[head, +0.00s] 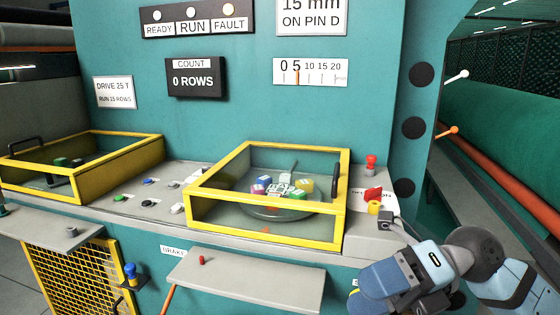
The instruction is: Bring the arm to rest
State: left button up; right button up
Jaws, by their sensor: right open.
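My right arm comes in at the lower right, and its blue and grey gripper (378,288) is in front of the teal machine's lower panel, below the right end of the grey ledge. It appears empty, with nothing seen held in it. Its fingertips are hard to make out from this angle. My left gripper is not in view.
A yellow-framed clear guard (268,236) covers a round dish with several coloured blocks. Another yellow-framed box (82,165) stands left. A grey shelf (250,281) juts out below.

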jog(key=w+d+f+m+t+h, duration=0.25)
jog(key=f+m+t, duration=0.7)
jog(key=m, duration=0.75)
jog(key=w+d+f+m+t+h, duration=0.25)
jog(key=f+m+t, duration=0.45)
jog(key=m+t, duration=0.75)
jog(key=s+d+f+m+g+h, duration=0.1)
jog(key=s+f+m+g+h, duration=0.35)
jog(key=f, duration=0.55)
jog(key=s+f+m+g+h, duration=0.2)
jog(key=s+f+m+g, duration=0.25)
jog(key=s+f, duration=0.35)
pick_arm(q)
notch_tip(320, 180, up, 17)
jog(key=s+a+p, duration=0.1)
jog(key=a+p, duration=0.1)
jog(key=p, duration=2.5)
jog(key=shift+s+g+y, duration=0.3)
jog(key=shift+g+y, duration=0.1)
pick_arm(e)
notch_tip(320, 180, up, 15)
jog(key=s+d, duration=0.1)
jog(key=d, duration=0.1)
jog(key=shift+d+r+h, duration=0.15)
jog(key=shift+d+h, duration=0.05)
jog(key=shift+h, duration=0.25)
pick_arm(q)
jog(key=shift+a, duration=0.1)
